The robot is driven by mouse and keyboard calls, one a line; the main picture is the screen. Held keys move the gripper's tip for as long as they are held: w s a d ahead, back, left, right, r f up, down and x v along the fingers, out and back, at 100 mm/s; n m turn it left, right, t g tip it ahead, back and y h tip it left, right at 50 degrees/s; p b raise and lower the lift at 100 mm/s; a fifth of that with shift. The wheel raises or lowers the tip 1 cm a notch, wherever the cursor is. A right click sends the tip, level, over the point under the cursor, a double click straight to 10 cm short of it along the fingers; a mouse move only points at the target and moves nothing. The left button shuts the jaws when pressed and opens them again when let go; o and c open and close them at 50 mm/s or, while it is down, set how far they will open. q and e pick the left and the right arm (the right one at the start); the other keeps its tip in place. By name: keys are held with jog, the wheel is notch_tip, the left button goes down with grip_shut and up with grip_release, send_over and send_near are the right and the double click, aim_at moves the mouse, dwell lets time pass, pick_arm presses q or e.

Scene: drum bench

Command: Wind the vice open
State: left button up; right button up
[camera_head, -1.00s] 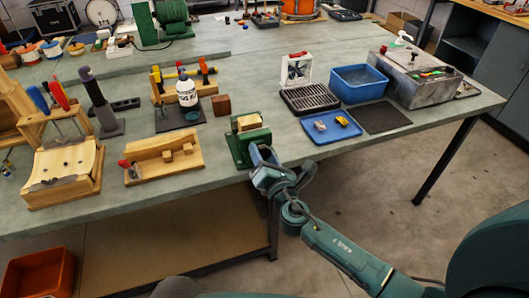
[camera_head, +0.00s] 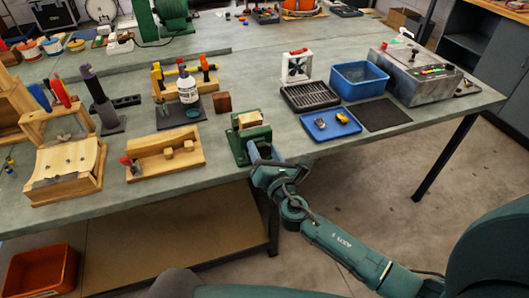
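The green vice (camera_head: 239,148) stands at the front edge of the bench, near the middle of the view. A light wooden block (camera_head: 250,119) sits at the top of it, between its jaws. My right gripper (camera_head: 259,158) is at the front of the vice, just off the bench edge, where the vice's handle would be. It covers that part, so the handle is hidden. I cannot make out whether its fingers are open or shut on the handle. My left gripper is not in view.
Left of the vice is a wooden tray (camera_head: 136,174) with small blocks. A brown block (camera_head: 222,102) stands behind the vice. To the right are a black grate (camera_head: 309,96), a blue tray (camera_head: 318,135), a blue bin (camera_head: 338,91) and a dark mat (camera_head: 384,115).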

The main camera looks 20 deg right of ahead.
jog(key=o, duration=0.3)
jog(key=shift+w+f, duration=0.1)
jog(key=shift+w, duration=0.05)
jog(key=shift+s+f, duration=0.1)
jog(key=shift+s, duration=0.3)
jog(key=s+b, duration=0.2)
jog(key=s, duration=1)
jog(key=shift+s+d, duration=0.2)
jog(key=shift+s, duration=0.1)
